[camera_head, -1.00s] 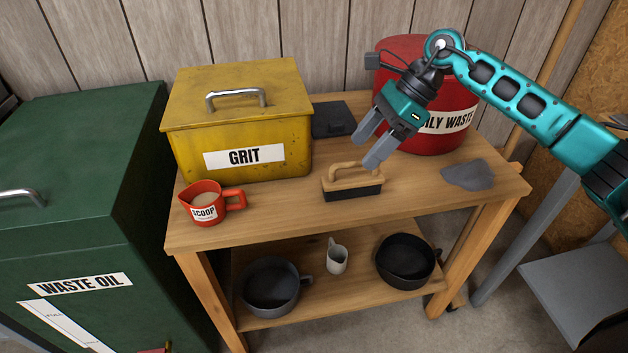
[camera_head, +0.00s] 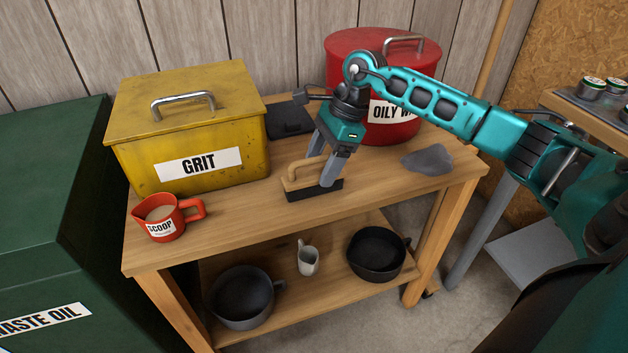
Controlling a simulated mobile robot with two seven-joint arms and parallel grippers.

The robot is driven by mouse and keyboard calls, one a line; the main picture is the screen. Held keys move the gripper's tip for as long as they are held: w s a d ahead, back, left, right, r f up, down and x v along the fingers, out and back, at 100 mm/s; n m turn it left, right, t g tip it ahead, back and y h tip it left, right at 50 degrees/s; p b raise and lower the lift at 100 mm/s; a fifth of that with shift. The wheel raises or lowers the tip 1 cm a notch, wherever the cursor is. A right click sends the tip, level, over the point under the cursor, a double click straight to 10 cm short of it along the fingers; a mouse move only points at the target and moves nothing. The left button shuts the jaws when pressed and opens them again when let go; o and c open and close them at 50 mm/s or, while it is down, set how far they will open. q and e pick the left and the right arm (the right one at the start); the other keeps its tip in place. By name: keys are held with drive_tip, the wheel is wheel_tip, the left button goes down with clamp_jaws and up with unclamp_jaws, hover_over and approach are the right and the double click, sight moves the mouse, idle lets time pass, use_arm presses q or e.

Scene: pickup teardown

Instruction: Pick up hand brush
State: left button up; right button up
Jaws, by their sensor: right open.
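The hand brush (camera_head: 296,190) lies on the wooden bench top, with a light wooden handle above a dark base. My right gripper (camera_head: 320,168) is open and pointing down at the brush's right part. Its near finger passes in front of the handle and hides part of it. The other finger is behind the handle, its tip partly hidden. I cannot tell whether either finger touches the brush. My left gripper is not in view.
The yellow grit box (camera_head: 190,125) and the red scoop (camera_head: 166,219) stand left of the brush. The red oily waste bin (camera_head: 385,60) is behind my gripper. A grey rag (camera_head: 427,159) lies at right. Pans (camera_head: 242,297) and a small jug (camera_head: 307,258) sit on the lower shelf.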

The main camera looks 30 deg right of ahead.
sight(316, 174)
drive_tip(key=x, duration=0.3)
drive_tip(key=shift+a+f, duration=0.1)
drive_tip(key=shift+a, duration=0.05)
drive_tip(key=c, duration=1.2)
drive_tip(key=shift+o, duration=0.2)
